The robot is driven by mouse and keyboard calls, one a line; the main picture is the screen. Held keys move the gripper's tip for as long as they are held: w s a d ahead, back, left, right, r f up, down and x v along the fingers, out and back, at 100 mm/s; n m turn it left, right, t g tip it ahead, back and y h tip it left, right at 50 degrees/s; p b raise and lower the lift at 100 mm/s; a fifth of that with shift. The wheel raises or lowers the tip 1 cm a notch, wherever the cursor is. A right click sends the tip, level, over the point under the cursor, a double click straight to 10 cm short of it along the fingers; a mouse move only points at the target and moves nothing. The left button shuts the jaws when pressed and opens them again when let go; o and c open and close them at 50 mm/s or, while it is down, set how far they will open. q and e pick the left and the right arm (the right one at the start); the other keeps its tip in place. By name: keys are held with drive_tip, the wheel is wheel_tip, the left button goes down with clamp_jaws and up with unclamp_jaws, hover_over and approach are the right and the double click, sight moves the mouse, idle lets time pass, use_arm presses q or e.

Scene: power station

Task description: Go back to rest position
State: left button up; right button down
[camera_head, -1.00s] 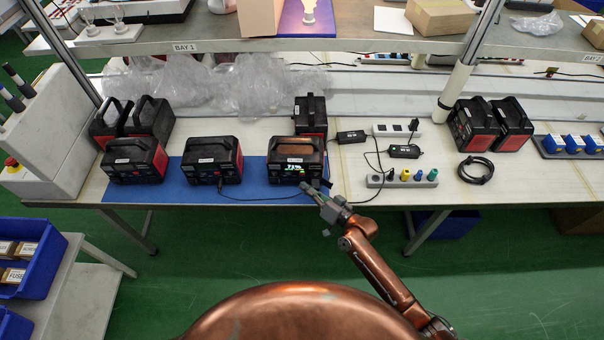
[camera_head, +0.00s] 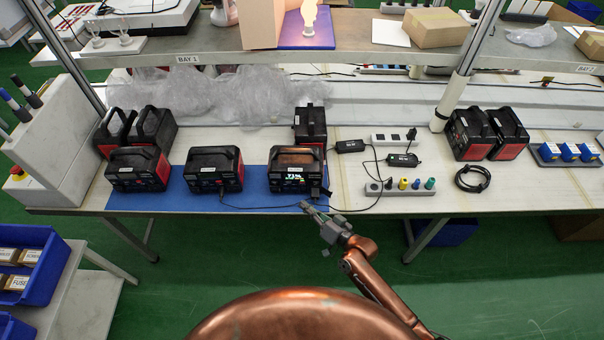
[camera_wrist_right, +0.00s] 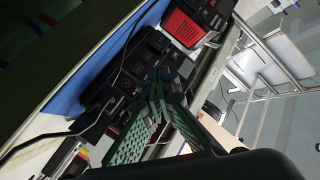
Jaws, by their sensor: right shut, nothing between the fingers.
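My right gripper (camera_head: 312,212) is shut and empty. It hangs just in front of the bench's front edge, below the right-hand power station on the blue mat. In the right wrist view its green-padded fingers (camera_wrist_right: 155,100) come together at the tips. The power station (camera_head: 296,170) nearest to it is black and red with a lit display, and a dark cable plugs into its front. A gap shows between the gripper and that station. My left gripper does not show in either view.
Two more power stations (camera_head: 214,169) (camera_head: 138,168) stand on the blue mat (camera_head: 258,199). A grey socket strip (camera_head: 400,189) with coloured plugs and a coiled black cable (camera_head: 472,179) lie to the right. Green floor in front of the bench is free.

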drive_tip(key=shift+s, duration=0.1)
drive_tip(key=s+d+f+g+h, duration=0.2)
drive_tip(key=s+d+g+h, duration=0.15)
drive_tip(key=s+d, duration=0.75)
drive_tip(key=s+d+f+m+g+h, duration=0.15)
drive_tip(key=s+d+h, duration=0.35)
drive_tip(key=s+d, duration=0.65)
drive_tip(key=s+d+f+g+h, duration=0.2)
drive_tip(key=s+d+g+h, duration=0.15)
drive_tip(key=s+d, duration=0.75)
wheel_tip(320, 180, down, 29)
drive_tip(key=s+g, duration=0.1)
drive_tip(key=s, duration=0.1)
drive_tip(key=s+f+n+g, duration=0.1)
drive_tip(key=s+f, duration=1.7)
drive_tip(key=s, duration=0.2)
drive_tip(key=shift+a, duration=0.45)
